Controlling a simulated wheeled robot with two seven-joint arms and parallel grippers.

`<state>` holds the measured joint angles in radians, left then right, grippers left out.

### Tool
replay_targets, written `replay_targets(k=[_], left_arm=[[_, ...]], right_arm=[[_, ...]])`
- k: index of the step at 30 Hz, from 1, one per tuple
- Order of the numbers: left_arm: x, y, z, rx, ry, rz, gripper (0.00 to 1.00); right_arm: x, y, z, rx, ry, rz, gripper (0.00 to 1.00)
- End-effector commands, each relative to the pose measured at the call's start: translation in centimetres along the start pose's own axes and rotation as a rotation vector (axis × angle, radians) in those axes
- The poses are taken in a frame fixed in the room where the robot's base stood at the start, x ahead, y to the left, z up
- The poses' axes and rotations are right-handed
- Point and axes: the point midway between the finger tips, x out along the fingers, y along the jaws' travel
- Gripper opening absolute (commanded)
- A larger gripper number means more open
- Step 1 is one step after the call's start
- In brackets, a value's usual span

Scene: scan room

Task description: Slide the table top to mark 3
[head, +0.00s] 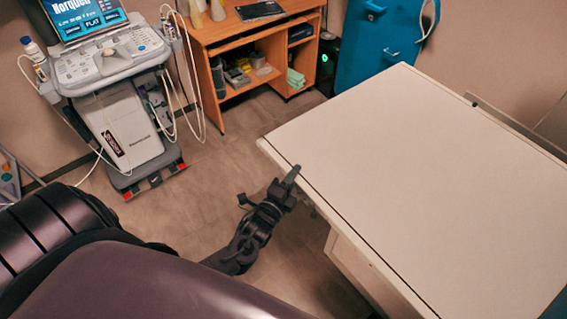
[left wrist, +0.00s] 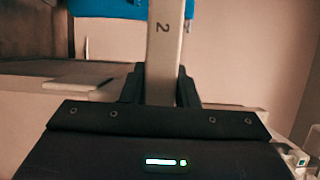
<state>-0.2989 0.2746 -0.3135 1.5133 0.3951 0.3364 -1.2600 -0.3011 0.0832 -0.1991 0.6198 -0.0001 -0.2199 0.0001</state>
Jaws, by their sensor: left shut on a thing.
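The pale table top (head: 430,160) fills the right side of the head view. My left gripper (head: 291,178) is at its left long edge, near the far left corner, with its fingers at the rim. In the left wrist view, my left gripper (left wrist: 160,85) is shut on the edge of the table top (left wrist: 162,60), a narrow pale strip between the two fingers. A dark figure 2 (left wrist: 162,28) shows on this strip, just beyond the fingers. No mark 3 can be made out. My right gripper is not in view.
An ultrasound cart (head: 115,90) stands at the far left. A wooden desk (head: 235,35) with shelves stands at the back, beside a blue cabinet (head: 375,45). A white cabinet (head: 350,268) is under the table top. The floor (head: 205,200) between cart and table is clear.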

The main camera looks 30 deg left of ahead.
Motion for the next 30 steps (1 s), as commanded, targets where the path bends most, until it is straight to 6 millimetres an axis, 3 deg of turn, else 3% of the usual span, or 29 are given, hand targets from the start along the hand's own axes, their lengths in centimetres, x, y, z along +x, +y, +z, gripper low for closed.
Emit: replay_targets(k=[7, 8, 12, 23, 30], left_arm=[[0.2, -0.2, 0.4, 0.003, -0.009, -0.006, 0.00], [0.2, -0.2, 0.4, 0.003, -0.009, -0.006, 0.30], [0.2, -0.2, 0.3, 0.003, -0.008, -0.006, 0.48], [-0.3, -0.2, 0.3, 0.004, -0.007, -0.005, 0.49], [-4.2, 0.1, 0.3, 0.004, -0.006, -0.002, 0.49]], right_arm=[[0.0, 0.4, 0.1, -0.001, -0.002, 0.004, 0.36], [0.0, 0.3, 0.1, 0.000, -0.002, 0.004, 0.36], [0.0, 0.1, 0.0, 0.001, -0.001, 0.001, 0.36], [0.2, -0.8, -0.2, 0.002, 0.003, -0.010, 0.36], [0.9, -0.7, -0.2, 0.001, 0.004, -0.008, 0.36]])
